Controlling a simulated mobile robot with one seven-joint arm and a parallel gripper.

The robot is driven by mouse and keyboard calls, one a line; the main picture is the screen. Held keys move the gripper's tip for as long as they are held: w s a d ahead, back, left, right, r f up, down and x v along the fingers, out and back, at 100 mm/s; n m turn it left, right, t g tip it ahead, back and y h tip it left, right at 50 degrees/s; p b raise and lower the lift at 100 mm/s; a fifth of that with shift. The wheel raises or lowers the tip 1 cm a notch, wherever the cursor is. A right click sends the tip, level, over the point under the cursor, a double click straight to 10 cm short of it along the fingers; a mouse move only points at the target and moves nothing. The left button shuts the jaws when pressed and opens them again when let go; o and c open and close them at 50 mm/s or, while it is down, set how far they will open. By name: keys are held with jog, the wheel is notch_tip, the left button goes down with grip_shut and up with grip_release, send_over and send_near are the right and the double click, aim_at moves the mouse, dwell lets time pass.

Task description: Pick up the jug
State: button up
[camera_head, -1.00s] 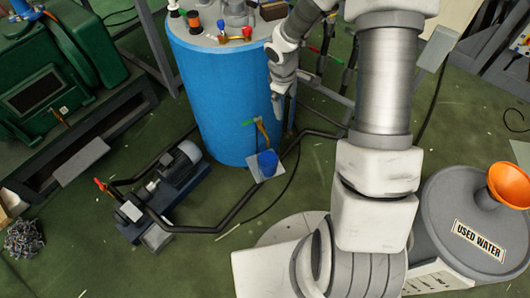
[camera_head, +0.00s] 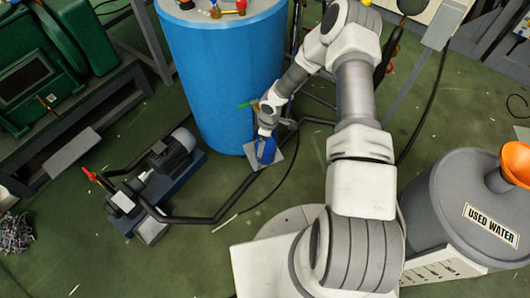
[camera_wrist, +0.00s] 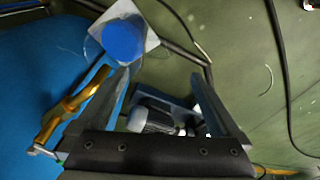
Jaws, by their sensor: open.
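The blue jug (camera_head: 266,152) stands on a small pale plate (camera_head: 277,157) at the foot of the big blue drum. In the wrist view the jug (camera_wrist: 124,40) is at the upper left, beyond the tip of the left finger. My gripper (camera_head: 267,132) is at the jug in the head view and partly covers it. In the wrist view its two fingers are spread, and the gap between them (camera_wrist: 157,78) holds no jug. Whether a finger touches the jug cannot be told.
A brass tap (camera_wrist: 72,103) on the blue drum (camera_head: 222,80) is close to the left finger. A pump (camera_head: 160,175) and dark pipe (camera_head: 235,197) lie left of the jug. A grey used-water barrel (camera_head: 465,205) with an orange funnel stands at the right.

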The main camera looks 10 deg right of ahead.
jog(key=f+b, duration=0.1)
jog(key=f, duration=0.2)
jog(key=f+b, duration=0.1)
jog(key=f, duration=0.3)
jog(key=a+f+b, duration=0.1)
jog(key=f+b, duration=0.1)
jog(key=f, duration=0.2)
jog(key=shift+w+f, duration=0.2)
jog(key=shift+w, duration=0.15)
grip_shut()
jog(key=shift+r, duration=0.15)
